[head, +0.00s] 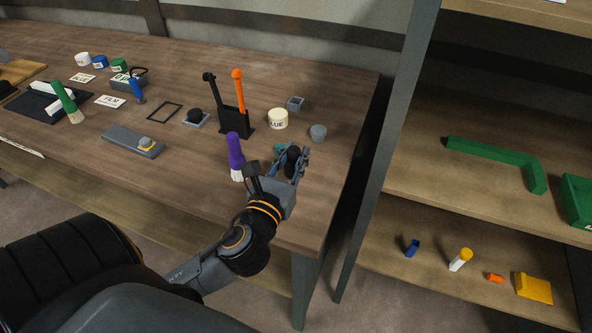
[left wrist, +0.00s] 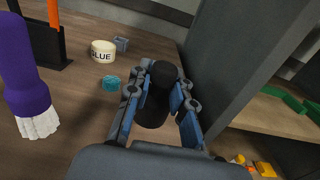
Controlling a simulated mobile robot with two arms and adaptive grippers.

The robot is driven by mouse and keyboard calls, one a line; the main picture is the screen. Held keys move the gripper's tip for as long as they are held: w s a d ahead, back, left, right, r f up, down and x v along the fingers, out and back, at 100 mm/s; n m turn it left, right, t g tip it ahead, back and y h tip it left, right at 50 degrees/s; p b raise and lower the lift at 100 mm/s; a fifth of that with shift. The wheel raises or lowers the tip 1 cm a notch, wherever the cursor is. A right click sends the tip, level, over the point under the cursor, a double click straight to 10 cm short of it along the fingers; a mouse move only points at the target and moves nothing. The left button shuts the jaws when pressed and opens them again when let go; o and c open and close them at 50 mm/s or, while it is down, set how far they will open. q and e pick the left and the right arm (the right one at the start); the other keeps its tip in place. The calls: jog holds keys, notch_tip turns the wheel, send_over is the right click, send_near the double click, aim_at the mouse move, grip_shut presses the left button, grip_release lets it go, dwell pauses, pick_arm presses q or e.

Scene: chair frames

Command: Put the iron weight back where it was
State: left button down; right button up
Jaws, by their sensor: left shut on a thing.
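My left gripper (head: 290,160) is shut on a black, round-topped weight (head: 293,153), which I take to be the iron weight. In the left wrist view the weight (left wrist: 163,82) stands upright between the two fingers (left wrist: 160,100). It is above or at the right end of the wooden table (head: 225,190); I cannot tell whether its base touches the wood. Another black knob-like piece (head: 195,115) sits on a small grey square farther left. A thin black rectangular outline (head: 165,112) lies beside it. My right gripper is not in view.
A small teal piece (left wrist: 111,83), a GLUE tub (head: 278,119), a grey block (head: 318,132), a grey square holder (head: 296,103) and a black tool stand (head: 235,120) are near. A shelf unit (head: 385,150) stands right.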

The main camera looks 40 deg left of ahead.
aim_at(291, 178)
pick_arm(q)
jog(key=f, duration=0.1)
jog(key=f+b, duration=0.1)
jog(key=f, duration=0.1)
jog(key=shift+w+f, duration=0.3)
jog(key=shift+f, duration=0.1)
jog(key=shift+f, duration=0.15)
jog(key=c, duration=1.2)
grip_release()
